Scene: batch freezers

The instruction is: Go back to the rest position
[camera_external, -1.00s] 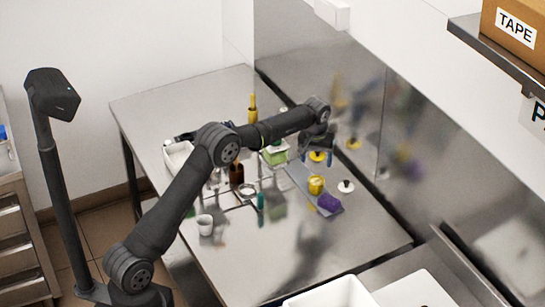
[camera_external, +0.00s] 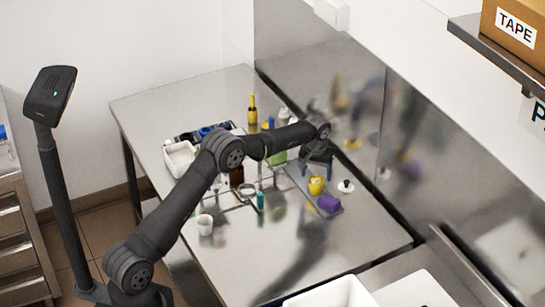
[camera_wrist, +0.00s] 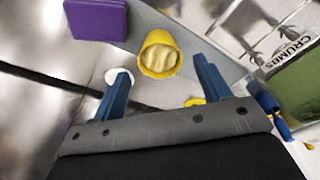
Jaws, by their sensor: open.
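My gripper (camera_wrist: 162,88) is open, with its two blue fingers apart and nothing between them in the wrist view. In the external view my gripper (camera_external: 316,168) hangs low over the back right of the steel table, by the grey tray. A yellow cup (camera_wrist: 159,54) with pale beige contents stands on the tray just beyond the fingertips, apart from them as far as I can tell. The same cup shows in the external view (camera_external: 316,186). A purple block (camera_external: 329,203) lies at the tray's near end.
A white lid with a black knob (camera_external: 346,186) lies right of the tray. A white cup (camera_external: 205,224), a teal bottle (camera_external: 260,200), a white bin (camera_external: 180,159) and a yellow bottle (camera_external: 252,109) stand around the table (camera_external: 290,255). The steel wall (camera_external: 360,120) rises close behind.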

